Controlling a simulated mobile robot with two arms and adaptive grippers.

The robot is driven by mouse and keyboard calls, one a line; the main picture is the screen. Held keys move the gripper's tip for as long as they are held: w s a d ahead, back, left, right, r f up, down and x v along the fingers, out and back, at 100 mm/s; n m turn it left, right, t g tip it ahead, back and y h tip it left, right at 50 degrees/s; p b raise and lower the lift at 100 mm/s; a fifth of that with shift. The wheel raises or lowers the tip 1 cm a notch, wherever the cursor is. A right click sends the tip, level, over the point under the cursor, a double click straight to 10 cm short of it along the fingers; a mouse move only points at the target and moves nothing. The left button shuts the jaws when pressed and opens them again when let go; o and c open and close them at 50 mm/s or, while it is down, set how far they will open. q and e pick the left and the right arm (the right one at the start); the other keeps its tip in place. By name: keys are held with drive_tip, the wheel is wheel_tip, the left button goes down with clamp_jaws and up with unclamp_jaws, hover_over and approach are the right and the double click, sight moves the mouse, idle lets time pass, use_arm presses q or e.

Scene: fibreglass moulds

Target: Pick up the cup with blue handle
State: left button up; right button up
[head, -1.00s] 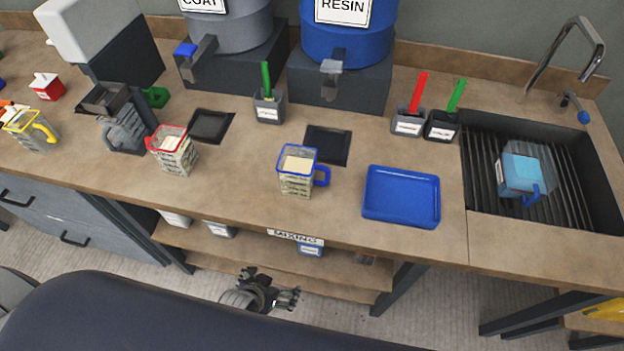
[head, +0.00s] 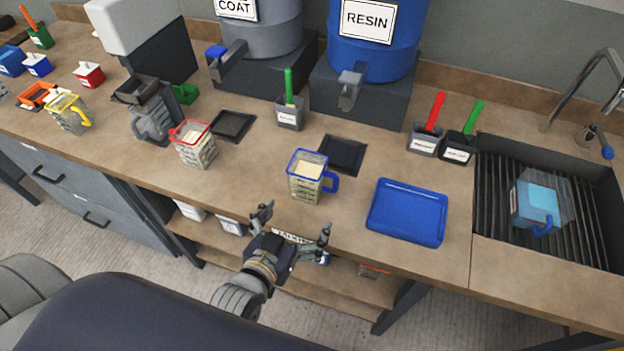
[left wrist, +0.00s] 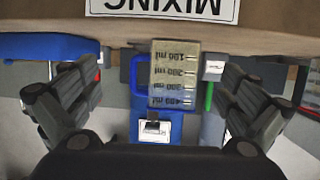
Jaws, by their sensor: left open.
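A clear measuring cup with a blue rim and blue handle (head: 306,178) stands upright on the bench, filled with pale material. Its handle points right. In the left wrist view the cup (left wrist: 174,75) appears upside down between my fingers, some way off. My left gripper (head: 291,228) is open and empty, in front of the bench edge and nearer to me than the cup, not touching it. A light blue cup with a blue handle (head: 538,204) lies in the sink at the right. My right gripper is not in view.
A blue tray (head: 408,211) lies right of the cup, and a red-rimmed cup (head: 193,144) stands to its left. The blue resin drum (head: 372,45) stands behind.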

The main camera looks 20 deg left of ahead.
sight(311, 180)
use_arm(q)
drive_tip(key=r+t, duration=0.3)
drive_tip(key=r, duration=0.1)
drive_tip(key=shift+w+d+n, duration=0.25)
drive_tip(key=shift+n, duration=0.05)
drive_tip(key=shift+t+y, duration=0.4)
drive_tip(key=w, duration=0.2)
drive_tip(key=w+r+p, duration=0.1)
drive_tip(key=w, duration=0.2)
drive_tip(key=shift+w, duration=0.1)
drive_tip(key=shift+w+p, duration=0.5)
drive_tip(key=shift+w, duration=0.25)
drive_tip(key=w, duration=0.2)
drive_tip(key=w+p, duration=0.1)
drive_tip(key=shift+w+f, duration=0.15)
drive_tip(key=shift+f, duration=0.15)
drive_tip(key=shift+w+f, duration=0.1)
drive_tip(key=shift+w, duration=0.35)
drive_tip(key=shift+s, duration=0.1)
drive_tip(key=c, duration=1.1)
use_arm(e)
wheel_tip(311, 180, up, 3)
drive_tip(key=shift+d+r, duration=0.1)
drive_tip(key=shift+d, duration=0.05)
